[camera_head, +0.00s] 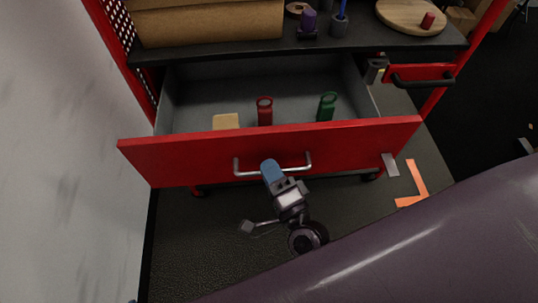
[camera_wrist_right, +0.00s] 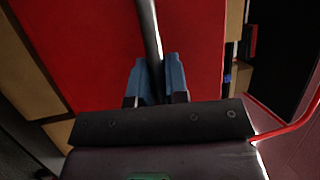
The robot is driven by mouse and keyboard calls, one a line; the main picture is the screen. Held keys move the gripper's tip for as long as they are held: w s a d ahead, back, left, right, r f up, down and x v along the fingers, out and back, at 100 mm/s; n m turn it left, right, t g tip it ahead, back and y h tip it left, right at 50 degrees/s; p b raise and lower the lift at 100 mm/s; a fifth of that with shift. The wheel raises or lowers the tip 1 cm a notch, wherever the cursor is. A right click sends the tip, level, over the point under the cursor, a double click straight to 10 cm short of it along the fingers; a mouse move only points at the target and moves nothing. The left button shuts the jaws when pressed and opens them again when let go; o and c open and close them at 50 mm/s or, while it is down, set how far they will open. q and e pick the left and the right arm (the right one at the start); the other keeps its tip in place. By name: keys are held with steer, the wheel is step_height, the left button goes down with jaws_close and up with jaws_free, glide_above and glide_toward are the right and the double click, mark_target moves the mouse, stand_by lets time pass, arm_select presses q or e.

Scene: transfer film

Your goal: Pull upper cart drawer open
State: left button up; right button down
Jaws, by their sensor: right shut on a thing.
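The upper cart drawer (camera_head: 200,160) has a red front and stands pulled out of the cart, its grey inside showing. A silver bar handle (camera_head: 245,173) runs across the middle of the drawer front. My right gripper (camera_head: 272,170) is at this handle, its blue fingertips closed around the bar. In the right wrist view the handle bar (camera_wrist_right: 150,40) passes between the two blue fingers of the gripper (camera_wrist_right: 156,78), against the red front. My left gripper does not show in the head view.
The drawer holds a red tagged item (camera_head: 265,112), a green one (camera_head: 327,107) and a tan block (camera_head: 226,122). The black cart top (camera_head: 350,48) carries a cardboard box (camera_head: 210,25), a purple object (camera_head: 308,22) and a round wooden board (camera_head: 400,16). Orange tape (camera_head: 415,180) marks the floor at right.

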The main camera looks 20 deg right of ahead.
steer(key=shift+s+a, duration=0.15)
steer(key=shift+s, duration=0.4)
steer(key=c, duration=1.1)
jaws_free()
steer(key=v, duration=1)
steer(key=shift+s+f, duration=0.1)
steer(key=shift+s, duration=0.3)
